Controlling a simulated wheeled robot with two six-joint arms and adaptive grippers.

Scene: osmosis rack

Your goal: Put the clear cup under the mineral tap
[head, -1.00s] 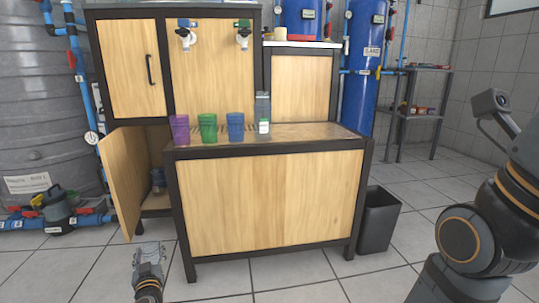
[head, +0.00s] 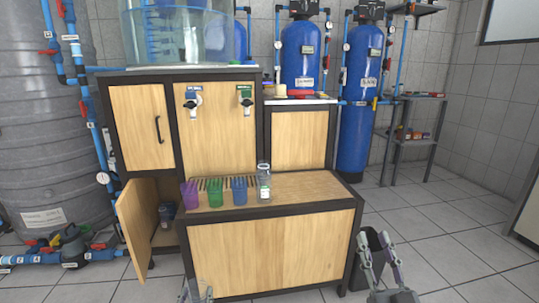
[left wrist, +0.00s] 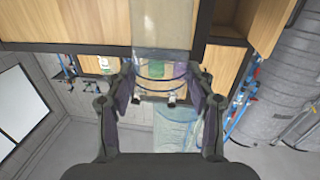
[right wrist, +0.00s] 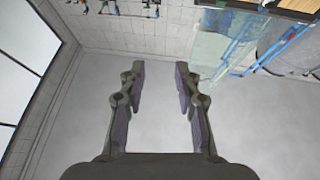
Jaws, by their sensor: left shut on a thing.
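The clear cup (left wrist: 155,70) is see-through and sits between the fingers of my left gripper (left wrist: 168,98), which is shut on it in the left wrist view. In the head view my left gripper (head: 197,292) is at the bottom edge, in front of the bench, mostly cut off. Two taps are on the wooden panel: a left tap (head: 193,101) under a blue label and a right tap (head: 246,100) under a green label. The label words are too small to read. My right gripper (head: 378,243) is open and empty at the bench's right; it also shows in the right wrist view (right wrist: 160,68).
Purple (head: 190,194), green (head: 215,193) and blue (head: 239,190) cups and a labelled bottle (head: 264,188) stand in a row on the bench (head: 310,188). A cabinet door (head: 142,225) hangs open at left. A clear tank (head: 180,40) is above.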

